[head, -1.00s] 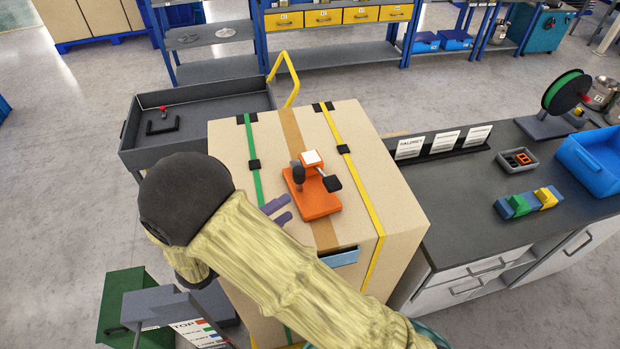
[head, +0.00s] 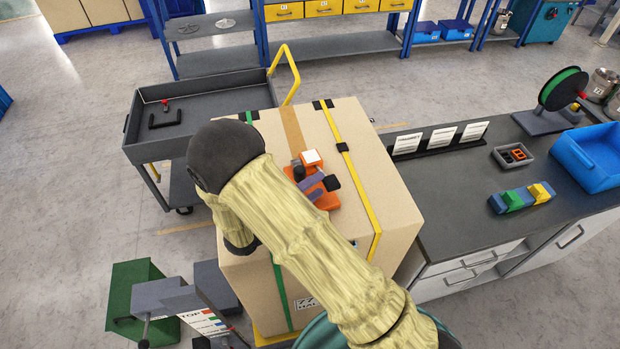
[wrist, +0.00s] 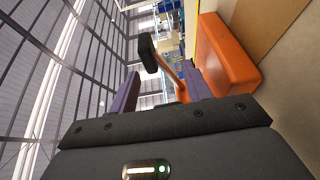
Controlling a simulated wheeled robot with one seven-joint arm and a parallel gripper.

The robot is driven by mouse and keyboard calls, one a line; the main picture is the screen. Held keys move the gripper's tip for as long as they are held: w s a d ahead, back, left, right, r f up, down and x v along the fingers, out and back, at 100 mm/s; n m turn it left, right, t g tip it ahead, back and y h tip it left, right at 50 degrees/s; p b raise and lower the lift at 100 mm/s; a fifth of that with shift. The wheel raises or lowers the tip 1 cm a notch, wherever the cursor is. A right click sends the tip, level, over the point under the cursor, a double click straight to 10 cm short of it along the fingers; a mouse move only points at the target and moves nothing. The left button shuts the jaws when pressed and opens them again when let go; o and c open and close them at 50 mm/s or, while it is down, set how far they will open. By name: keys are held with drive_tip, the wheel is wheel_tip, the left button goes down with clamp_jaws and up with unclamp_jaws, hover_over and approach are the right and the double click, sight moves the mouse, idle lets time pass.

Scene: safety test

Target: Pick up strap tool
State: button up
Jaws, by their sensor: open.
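The strap tool (head: 330,201) is orange, with a white-topped block and black knobs. It sits on top of the big cardboard box (head: 370,150), between the green and yellow straps. My gripper (head: 313,187) has purple fingers, which overlap the tool in the head view and hide part of it. In the wrist view the fingers of my gripper (wrist: 158,88) are apart. The tool's orange body (wrist: 235,55) is at the right, and its black-knobbed lever (wrist: 168,72) shows between the fingers. I cannot tell whether the fingers touch it.
A grey cart (head: 205,68) with a yellow handle stands behind left. A workbench (head: 460,185) at right holds a blue bin (head: 590,160), a green spool and colored blocks.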

sight(328, 176)
drive_tip(key=p+x, duration=0.1)
drive_tip(key=x, duration=0.1)
drive_tip(key=r+p+x, duration=0.1)
drive_tip(key=p, duration=0.1)
drive_tip(key=shift+w+d, duration=0.25)
drive_tip(key=shift+d, duration=0.05)
drive_tip(key=shift+w+d+f+p, duration=0.25)
drive_tip(key=shift+w+d+p, duration=0.05)
drive_tip(key=shift+w+d, duration=0.15)
clamp_jaws()
idle(1.1)
